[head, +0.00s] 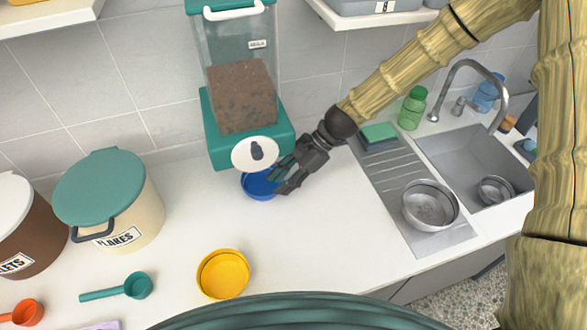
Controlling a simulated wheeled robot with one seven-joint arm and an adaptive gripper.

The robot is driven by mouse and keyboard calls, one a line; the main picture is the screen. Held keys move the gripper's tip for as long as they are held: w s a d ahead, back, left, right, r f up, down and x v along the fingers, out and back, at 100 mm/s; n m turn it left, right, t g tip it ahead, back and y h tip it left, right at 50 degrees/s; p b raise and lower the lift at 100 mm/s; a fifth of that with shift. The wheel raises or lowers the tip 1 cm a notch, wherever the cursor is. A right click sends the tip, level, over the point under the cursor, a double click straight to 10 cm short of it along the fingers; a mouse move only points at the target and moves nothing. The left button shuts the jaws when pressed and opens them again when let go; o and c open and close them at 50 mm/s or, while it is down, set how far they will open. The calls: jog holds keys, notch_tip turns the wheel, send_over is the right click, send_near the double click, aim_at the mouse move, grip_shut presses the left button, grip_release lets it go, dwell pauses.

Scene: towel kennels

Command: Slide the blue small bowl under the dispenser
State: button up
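The blue small bowl (258,186) sits on the white counter just below and in front of the dispenser (247,140), a teal-framed clear hopper filled with brown kibble. Part of the bowl is hidden by the dispenser's front and by my gripper. My gripper (275,183) reaches in from the right and is at the bowl's right side, overlapping its rim in this view. Its two fingers look spread apart. Whether they touch the bowl cannot be told.
A yellow bowl (223,274) stands in front. A teal scoop (137,286) and a FLAKES bin (137,215) are at left. At right are a drainboard (392,178) with a metal bowl (430,206), and a sink (468,150). The counter between is clear.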

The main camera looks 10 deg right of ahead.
aim_at(264, 199)
jog(key=shift+p+x, duration=0.6)
jog(key=shift+x, duration=1.85)
grip_shut()
